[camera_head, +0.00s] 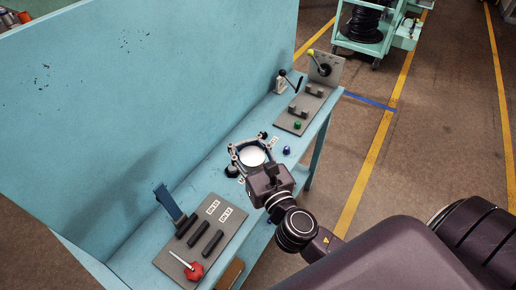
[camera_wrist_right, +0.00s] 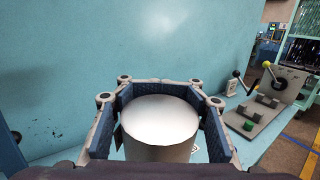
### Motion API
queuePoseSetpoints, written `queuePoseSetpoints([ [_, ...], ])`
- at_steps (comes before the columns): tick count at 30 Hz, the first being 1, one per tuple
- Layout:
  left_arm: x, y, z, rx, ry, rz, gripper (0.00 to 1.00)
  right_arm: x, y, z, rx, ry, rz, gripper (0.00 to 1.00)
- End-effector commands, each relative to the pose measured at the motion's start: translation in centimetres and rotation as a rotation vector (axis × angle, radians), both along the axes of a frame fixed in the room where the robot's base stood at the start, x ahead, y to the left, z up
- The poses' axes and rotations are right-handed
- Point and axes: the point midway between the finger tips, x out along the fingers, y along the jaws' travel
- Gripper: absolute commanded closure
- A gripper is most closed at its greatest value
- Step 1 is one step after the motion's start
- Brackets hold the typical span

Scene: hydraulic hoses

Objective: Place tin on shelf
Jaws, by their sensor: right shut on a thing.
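The tin (camera_head: 252,156) is a white-topped cylinder in the head view, between the fingers of my right gripper (camera_head: 249,150). In the right wrist view the tin (camera_wrist_right: 160,122) stands upright, with the fingers of my right gripper (camera_wrist_right: 160,100) on both sides of it. The gripper is shut on the tin. The tin is over the light blue shelf (camera_head: 222,177) of the bench; whether its base touches the surface is hidden. My left gripper is not in view.
A tall blue panel (camera_head: 150,90) rises behind the shelf. A control plate (camera_head: 203,240) with a red knob (camera_head: 194,271) is at the near end. Another plate (camera_head: 303,109) with switches and a yellow-tipped lever (camera_head: 311,53) is farther along. A blue button (camera_head: 286,150) sits right of the tin.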

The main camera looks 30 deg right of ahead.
Motion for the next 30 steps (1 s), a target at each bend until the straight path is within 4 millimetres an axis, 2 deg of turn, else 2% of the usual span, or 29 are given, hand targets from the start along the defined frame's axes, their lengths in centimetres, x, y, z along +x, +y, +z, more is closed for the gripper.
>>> queuePoseSetpoints([
  [1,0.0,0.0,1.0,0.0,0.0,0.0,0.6,1.4,-0.2,1.4,-0.004,-0.005,-0.002,1.0],
  [6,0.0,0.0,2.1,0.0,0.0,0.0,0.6,4.7,-0.6,2.8,-0.013,0.008,-0.008,1.0],
  [11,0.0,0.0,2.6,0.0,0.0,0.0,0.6,6.5,-0.9,3.6,-0.018,0.017,-0.013,1.0],
  [14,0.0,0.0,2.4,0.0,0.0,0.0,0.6,6.9,-1.0,3.1,-0.019,0.022,-0.015,1.0],
  [17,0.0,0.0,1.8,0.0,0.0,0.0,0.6,7.0,-1.0,1.2,-0.018,0.026,-0.016,1.0],
  [22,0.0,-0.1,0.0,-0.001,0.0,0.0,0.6,6.9,-1.0,-3.6,-0.017,0.028,-0.016,1.0],
  [27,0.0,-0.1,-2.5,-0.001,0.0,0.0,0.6,6.9,-1.0,-8.3,-0.018,0.025,-0.015,1.0],
  [30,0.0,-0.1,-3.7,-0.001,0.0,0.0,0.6,6.9,-1.0,-10.5,-0.02,0.024,-0.014,1.0],
])
